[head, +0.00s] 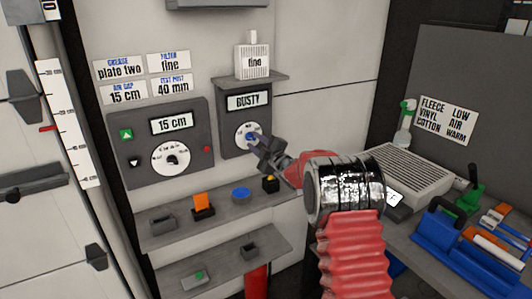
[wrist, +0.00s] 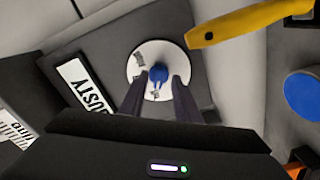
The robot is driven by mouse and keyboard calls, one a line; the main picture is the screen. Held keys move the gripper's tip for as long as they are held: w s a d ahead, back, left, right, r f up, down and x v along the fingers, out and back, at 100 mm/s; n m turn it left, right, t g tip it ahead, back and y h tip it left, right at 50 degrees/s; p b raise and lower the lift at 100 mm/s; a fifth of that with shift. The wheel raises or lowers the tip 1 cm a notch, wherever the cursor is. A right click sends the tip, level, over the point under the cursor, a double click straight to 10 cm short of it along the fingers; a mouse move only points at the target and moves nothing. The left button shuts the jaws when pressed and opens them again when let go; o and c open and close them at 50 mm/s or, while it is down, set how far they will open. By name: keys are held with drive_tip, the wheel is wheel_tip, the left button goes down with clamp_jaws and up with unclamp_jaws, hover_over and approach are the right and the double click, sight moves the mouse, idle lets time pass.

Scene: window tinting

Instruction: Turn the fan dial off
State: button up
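A dial with a white round face (head: 241,142) and a blue knob (head: 250,136) is on a grey wall box (head: 231,120) with a display that seems to read "DUSTY" or "GUSTY". In the wrist view the blue knob (wrist: 158,74) sits in the middle of the white face, with small marks too blurred to read. My gripper (head: 258,142) is at this dial. In the wrist view its two dark fingers (wrist: 160,84) are apart, one on each side of the knob. Narrow gaps show beside the knob; contact cannot be told.
A larger grey panel (head: 160,178) at left has a "15 cm" display, a dial and buttons. A shelf below holds an orange item (head: 202,204) and a blue disc (head: 241,193). A yellow bar (wrist: 250,22) lies close to the dial in the wrist view. A cluttered bench stands right.

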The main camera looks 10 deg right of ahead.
drive_tip(key=v, duration=1.3)
drive_tip(key=shift+s+f, duration=0.1)
